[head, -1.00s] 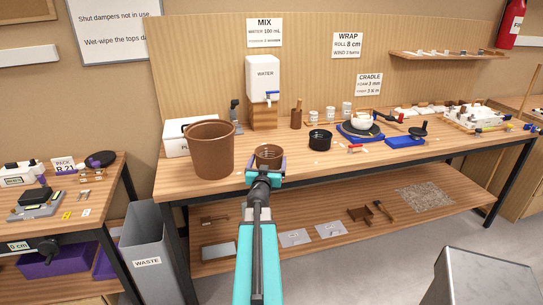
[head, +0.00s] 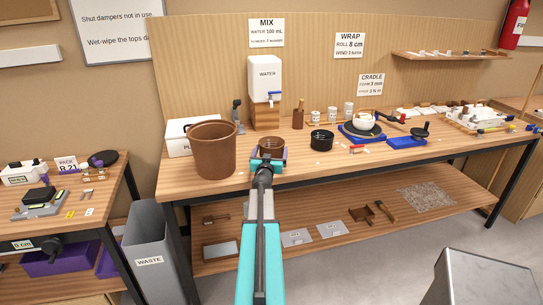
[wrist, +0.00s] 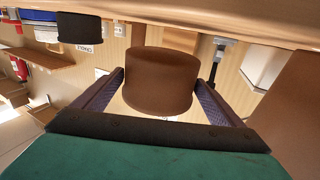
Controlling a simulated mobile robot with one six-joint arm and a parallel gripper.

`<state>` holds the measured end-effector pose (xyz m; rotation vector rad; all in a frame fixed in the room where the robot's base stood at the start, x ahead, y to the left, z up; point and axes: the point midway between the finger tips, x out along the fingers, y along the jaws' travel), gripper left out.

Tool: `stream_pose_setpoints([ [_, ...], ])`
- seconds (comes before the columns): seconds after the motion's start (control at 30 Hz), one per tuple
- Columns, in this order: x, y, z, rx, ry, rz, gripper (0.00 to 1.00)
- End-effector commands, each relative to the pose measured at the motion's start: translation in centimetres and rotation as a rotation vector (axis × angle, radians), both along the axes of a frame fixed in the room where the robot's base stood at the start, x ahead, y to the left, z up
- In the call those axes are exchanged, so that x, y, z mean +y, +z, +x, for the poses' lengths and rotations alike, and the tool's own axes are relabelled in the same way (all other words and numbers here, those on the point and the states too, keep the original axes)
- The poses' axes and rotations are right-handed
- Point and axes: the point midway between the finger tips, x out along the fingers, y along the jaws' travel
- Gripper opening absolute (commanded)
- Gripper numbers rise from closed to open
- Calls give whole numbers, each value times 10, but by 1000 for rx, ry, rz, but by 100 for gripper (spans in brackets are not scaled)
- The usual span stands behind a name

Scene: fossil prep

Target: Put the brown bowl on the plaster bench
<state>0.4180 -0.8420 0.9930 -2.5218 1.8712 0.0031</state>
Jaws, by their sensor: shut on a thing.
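The brown bowl (head: 272,143) is between the jaws of my gripper (head: 267,162), near the front edge of the plaster bench (head: 330,165). My gripper is shut on the bowl, with one finger on each side. In the wrist view, the bowl (wrist: 160,78) fills the gap between the fingers of my gripper (wrist: 160,100). That view is turned over, with the bench top along its upper edge. The bowl looks upright in the head view. I cannot tell whether its base touches the bench top. Its lower front is hidden by my gripper.
A large brown bucket (head: 211,152) stands close left of the bowl. A black bowl (head: 321,140) stands to the right. A water tank (head: 264,78) on a wooden block (head: 266,117) is behind. Small white bits lie near the black bowl.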

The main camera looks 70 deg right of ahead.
Motion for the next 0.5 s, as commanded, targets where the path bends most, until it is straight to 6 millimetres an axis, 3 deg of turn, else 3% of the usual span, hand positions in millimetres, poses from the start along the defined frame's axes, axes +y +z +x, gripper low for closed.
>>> stream_pose_setpoints([
  [0.2,-17,-1,6,0,-1,-1,51],
  [0.5,-18,-1,6,0,-2,-1,51],
])
